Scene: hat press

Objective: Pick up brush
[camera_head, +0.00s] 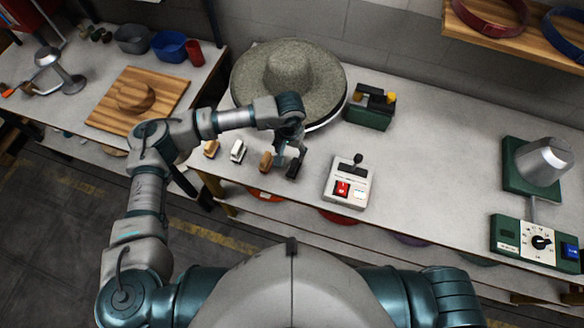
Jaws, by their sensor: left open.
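Several small brush-like items stand in a row near the table's front edge. They are a tan and dark one (211,148), a white one (237,151), a brown one (266,162) and a black one (294,168). I cannot tell which of them the task calls the brush. My left gripper (285,157) is open and points down just above and between the brown and black items. Whether it touches either is unclear. My right gripper is out of view.
A large grey felt hat (290,75) lies behind my left wrist. A white control box with a lever (347,182) stands just right of the gripper. A green box (369,106) is behind it. The table (440,150) is clear toward the metal press (543,160).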

